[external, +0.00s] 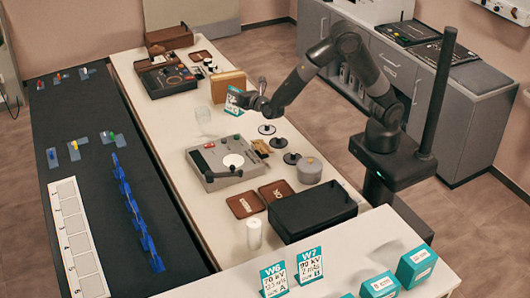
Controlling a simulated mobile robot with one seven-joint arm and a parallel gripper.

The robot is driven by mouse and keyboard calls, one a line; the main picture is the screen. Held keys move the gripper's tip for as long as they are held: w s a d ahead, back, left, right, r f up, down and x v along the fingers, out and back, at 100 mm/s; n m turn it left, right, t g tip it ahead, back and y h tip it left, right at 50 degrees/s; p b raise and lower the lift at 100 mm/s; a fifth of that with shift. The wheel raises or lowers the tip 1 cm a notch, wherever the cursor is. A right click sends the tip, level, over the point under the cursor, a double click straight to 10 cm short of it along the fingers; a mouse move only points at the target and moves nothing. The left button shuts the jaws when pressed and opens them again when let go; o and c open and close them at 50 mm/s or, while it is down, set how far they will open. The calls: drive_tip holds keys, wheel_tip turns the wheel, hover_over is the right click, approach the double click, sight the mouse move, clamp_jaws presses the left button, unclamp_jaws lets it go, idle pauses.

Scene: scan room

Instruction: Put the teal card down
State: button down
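A small teal and white card (234,101) is at the end of my arm, over the far half of the white table (170,142). My gripper (244,99) appears shut on the right edge of the card and holds it upright, in front of a tan wooden block (228,86). The fingertips are small and partly merge with the card. Whether the card's lower edge touches the table cannot be told. Two similar teal cards, W6 (274,280) and W7 (309,265), stand on the near white counter (225,283).
Near the card are a clear cup (203,120), several black discs (267,129) and a grey device (222,163). Brown trays (245,204), a black box (312,210) and a round grey tin (309,170) stand nearer. Bare table lies left of the cup.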

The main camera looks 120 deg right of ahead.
drive_tip(key=s+d+f+m+g+h, duration=0.1)
drive_tip(key=s+d+m+g, duration=0.45)
drive_tip(key=s+d, duration=1.05)
drive_tip(key=shift+n+g, duration=0.55)
drive_tip(key=shift+g, duration=0.1)
drive_tip(key=shift+w+a+f, duration=0.7)
drive_tip(key=shift+w+f, duration=0.85)
drive_tip(key=shift+f, duration=0.35)
drive_tip(key=shift+w+a+f, duration=0.75)
drive_tip(key=shift+w+f, duration=0.8)
drive_tip(key=shift+f, duration=0.35)
drive_tip(key=shift+w+a+f, duration=0.7)
drive_tip(key=shift+w+f, duration=0.85)
drive_tip(key=shift+f, duration=0.35)
drive_tip(key=shift+f, duration=0.1)
drive_tip(key=c, duration=2)
unclamp_jaws()
drive_tip(key=shift+c, duration=0.2)
drive_tip(key=o, duration=0.4)
